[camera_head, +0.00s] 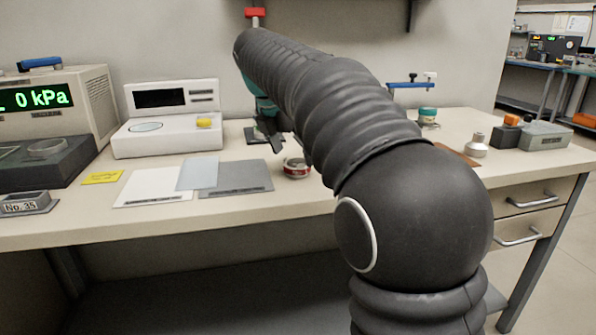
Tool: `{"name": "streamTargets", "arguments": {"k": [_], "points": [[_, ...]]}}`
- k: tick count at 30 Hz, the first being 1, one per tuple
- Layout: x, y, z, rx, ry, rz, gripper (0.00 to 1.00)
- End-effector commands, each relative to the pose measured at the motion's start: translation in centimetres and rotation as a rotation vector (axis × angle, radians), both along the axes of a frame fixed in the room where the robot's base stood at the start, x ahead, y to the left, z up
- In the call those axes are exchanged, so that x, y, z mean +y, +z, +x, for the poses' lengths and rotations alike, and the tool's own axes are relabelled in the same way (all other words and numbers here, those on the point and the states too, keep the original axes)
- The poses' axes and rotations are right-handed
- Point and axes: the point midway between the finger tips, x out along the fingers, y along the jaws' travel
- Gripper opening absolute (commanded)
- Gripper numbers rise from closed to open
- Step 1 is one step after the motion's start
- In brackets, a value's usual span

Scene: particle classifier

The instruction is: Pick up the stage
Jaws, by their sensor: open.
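My gripper (268,132) is over the back middle of the bench, pointing down, with its dark fingers apart. It is partly hidden by my own black-sleeved arm. I see nothing held between the fingers. No object here is plainly marked as the stage. A small round red-and-white ring-like piece (296,167) sits on the bench just in front and to the right of the gripper, apart from it. A silver stepped round piece (476,146) stands on the right side of the bench. I cannot tell which of these, if any, is the stage.
A pressure display box (92,95) and a white scale-like instrument (165,138) stand at the left. Flat sheets (150,187) and a dark grey mat (236,180) lie in front. A grey box (546,137) stands at the right. My arm hides the bench's middle right.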

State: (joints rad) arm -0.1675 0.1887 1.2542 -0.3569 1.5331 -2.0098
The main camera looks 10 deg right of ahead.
Motion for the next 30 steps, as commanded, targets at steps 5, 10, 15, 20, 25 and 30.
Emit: {"name": "streamTargets", "arguments": {"k": [5,10,15,20,25,30], "points": [[-0.8,-2.3,0.5,0.001,-0.001,0.001,0.90],[-0.9,-2.4,0.6,0.000,0.000,0.000,0.90],[-0.9,-2.4,0.6,0.000,0.000,0.000,0.68],[-0.9,-2.4,0.6,0.000,0.000,0.000,0.28],[-0.9,-2.4,0.6,-0.001,-0.001,0.001,0.21],[-0.9,-2.3,0.6,-0.001,-0.001,0.001,0.21]]}}
